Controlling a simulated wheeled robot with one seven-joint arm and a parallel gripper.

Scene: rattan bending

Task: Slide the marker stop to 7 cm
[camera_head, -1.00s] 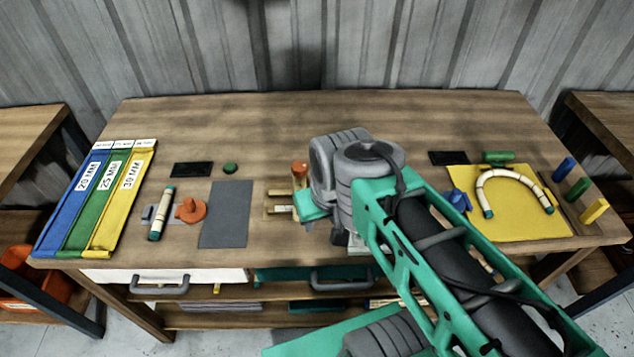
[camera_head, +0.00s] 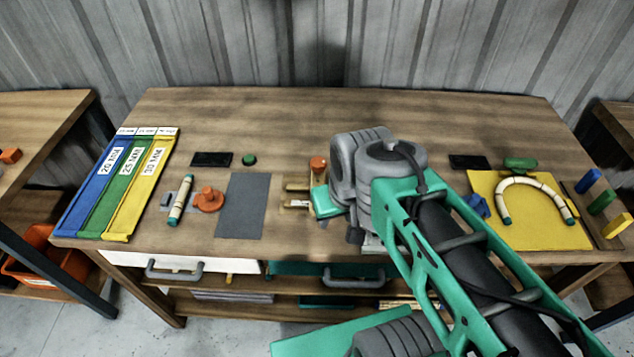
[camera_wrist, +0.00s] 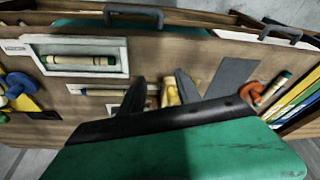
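My gripper (camera_wrist: 160,92) points down over the middle of the bench. In the wrist view its two dark fingers stand apart. A small yellow-tan block (camera_wrist: 170,92) shows between them, and I cannot tell whether they touch it. In the head view, light wooden pieces (camera_head: 297,203) and an orange-topped peg (camera_head: 318,163) stand just left of my wrist. My arm hides the fingers there. I cannot make out a scale or a 7 cm mark, nor tell surely which piece is the marker stop. A thin rattan stick (camera_wrist: 108,92) lies beside the fingers in the wrist view.
A grey mat (camera_head: 243,207), an orange disc with knob (camera_head: 208,201) and a rattan piece (camera_head: 177,200) lie to the left. Blue, green and yellow labelled troughs (camera_head: 140,190) are farther left. A yellow board (camera_head: 520,228) with a bent rattan arch (camera_head: 530,183) is at right.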

